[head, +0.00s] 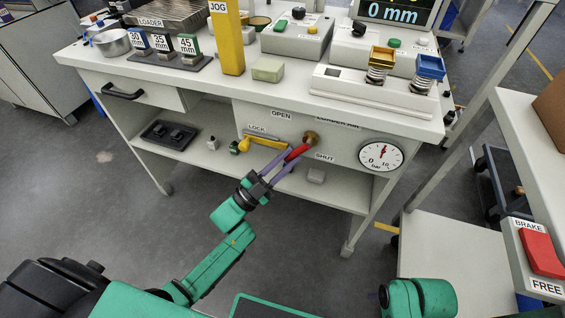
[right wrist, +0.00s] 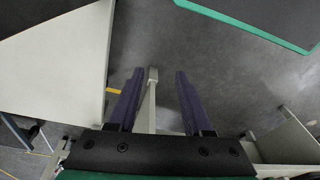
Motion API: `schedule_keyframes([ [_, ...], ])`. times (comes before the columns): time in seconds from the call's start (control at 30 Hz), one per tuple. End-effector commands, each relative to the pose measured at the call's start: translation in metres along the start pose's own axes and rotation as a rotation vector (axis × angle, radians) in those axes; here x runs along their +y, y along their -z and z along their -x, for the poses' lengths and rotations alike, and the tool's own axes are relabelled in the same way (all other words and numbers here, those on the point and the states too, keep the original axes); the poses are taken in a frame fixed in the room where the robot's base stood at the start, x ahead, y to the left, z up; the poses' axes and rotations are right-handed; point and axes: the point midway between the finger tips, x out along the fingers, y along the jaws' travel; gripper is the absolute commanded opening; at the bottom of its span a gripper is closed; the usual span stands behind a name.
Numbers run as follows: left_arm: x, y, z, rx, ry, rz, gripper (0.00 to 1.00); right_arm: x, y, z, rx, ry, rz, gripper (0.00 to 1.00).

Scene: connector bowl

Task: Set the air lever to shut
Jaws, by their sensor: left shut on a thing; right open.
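The air lever has a red handle (head: 298,151) on a brass pivot (head: 311,137), mounted on the front panel of the workbench. The handle slopes down and left from the pivot, between the OPEN label (head: 281,115) and the SHUT label (head: 325,157). My left gripper (head: 281,161), with purple fingers, is shut on the red handle near its outer end, which the fingers partly hide. A round pressure gauge (head: 381,154) is to the right; its red needle points nearly straight up. My right gripper (right wrist: 158,75) is open and empty in the right wrist view, above the floor.
A yellow LOCK handle (head: 262,142) sits just left of the lever. A pale table with a red BRAKE pedal (head: 541,250) stands at the right. The floor before the bench is clear.

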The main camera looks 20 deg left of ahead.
Motion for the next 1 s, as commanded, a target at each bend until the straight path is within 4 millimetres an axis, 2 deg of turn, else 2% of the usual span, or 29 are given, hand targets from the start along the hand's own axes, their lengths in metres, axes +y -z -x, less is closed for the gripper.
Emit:
schedule_keyframes([
  [0.03,0.008,-0.006,0.003,0.004,0.031,0.034,0.00,-0.002,0.001,0.007,0.009,0.005,0.003,0.50],
  [0.13,0.015,-0.006,0.002,0.022,0.096,0.100,0.00,-0.006,0.002,0.029,0.025,0.017,0.013,0.50],
  [0.23,0.021,-0.006,0.000,0.040,0.162,0.165,0.00,-0.014,0.007,0.033,0.071,0.037,0.029,0.50],
  [0.6,0.032,-0.004,-0.005,0.095,0.359,0.364,0.00,-0.051,0.041,-0.006,0.316,0.133,0.067,0.50],
  [1.0,0.038,-0.001,-0.009,0.119,0.445,0.451,0.00,-0.065,0.052,-0.016,0.405,0.169,0.071,0.50],
])
